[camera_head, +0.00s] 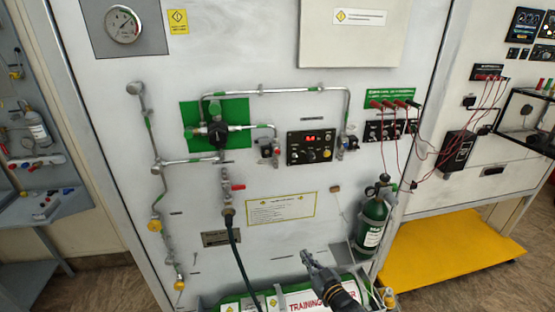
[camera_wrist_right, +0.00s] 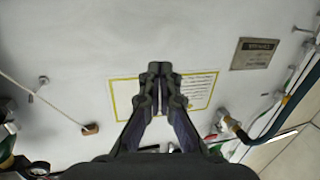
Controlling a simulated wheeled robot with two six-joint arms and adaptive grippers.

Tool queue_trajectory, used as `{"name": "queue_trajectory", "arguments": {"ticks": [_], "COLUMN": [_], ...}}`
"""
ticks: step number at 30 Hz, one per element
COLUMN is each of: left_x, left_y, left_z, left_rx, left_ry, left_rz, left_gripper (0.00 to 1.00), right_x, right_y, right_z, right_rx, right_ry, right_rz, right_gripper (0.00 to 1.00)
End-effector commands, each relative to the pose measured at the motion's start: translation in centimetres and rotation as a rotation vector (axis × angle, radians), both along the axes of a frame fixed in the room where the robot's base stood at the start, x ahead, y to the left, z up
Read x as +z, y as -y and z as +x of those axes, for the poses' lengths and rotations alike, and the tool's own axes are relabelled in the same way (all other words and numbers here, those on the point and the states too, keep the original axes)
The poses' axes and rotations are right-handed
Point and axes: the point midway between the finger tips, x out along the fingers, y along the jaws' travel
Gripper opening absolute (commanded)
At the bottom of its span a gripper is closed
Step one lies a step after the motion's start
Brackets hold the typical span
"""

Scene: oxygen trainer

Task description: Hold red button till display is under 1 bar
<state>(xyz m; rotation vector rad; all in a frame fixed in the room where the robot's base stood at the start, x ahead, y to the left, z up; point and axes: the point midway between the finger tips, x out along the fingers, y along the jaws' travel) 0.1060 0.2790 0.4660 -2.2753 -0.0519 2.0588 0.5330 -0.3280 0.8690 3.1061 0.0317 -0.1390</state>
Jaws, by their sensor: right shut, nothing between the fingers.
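The black display module (camera_head: 309,147) sits mid-panel in the head view, with lit red digits (camera_head: 311,137) too small to read and small knobs or buttons below. I cannot tell for sure which of these is the red button. My right gripper (camera_head: 306,256) is shut and empty, well below the module and in front of the lower white panel. In the right wrist view its fingers (camera_wrist_right: 160,70) are together, over the yellow-bordered sign (camera_wrist_right: 200,90). The display is outside that view. My left gripper is not in view.
A green gas cylinder (camera_head: 372,222) stands right of my right gripper. A black hose (camera_head: 238,262) hangs to its left from a red-handled valve (camera_head: 236,187). Pipes (camera_head: 155,150) run up the panel's left. Red cables (camera_head: 395,150) hang at right.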

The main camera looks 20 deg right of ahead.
Motion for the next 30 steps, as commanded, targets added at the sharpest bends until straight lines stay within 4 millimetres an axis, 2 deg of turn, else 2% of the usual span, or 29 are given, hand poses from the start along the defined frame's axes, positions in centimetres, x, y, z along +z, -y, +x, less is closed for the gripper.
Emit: {"name": "queue_trajectory", "arguments": {"ticks": [1,8,15,18,21,24,30], "left_x": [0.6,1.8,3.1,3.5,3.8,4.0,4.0], "left_y": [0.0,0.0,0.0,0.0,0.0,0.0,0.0], "left_z": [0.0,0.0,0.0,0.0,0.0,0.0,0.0], "left_rx": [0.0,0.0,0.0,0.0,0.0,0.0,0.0], "left_ry": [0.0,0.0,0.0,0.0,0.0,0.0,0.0], "left_rz": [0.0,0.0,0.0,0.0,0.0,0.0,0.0], "left_gripper": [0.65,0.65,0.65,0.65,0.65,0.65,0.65], "right_x": [2.7,13.9,25.4,29.4,32.4,34.3,35.5], "right_y": [-0.4,-2.6,-5.4,-6.6,-7.5,-8.0,-8.4], "right_z": [0.5,1.6,0.5,-0.4,-1.3,-2.0,-2.5], "right_rx": [0.014,0.086,0.177,0.214,0.245,0.266,0.279], "right_ry": [0.047,0.27,0.494,0.575,0.636,0.677,0.704], "right_rz": [0.004,0.035,0.079,0.097,0.112,0.124,0.132], "right_gripper": [0.0,0.0,0.0,0.0,0.0,0.0,0.0]}}
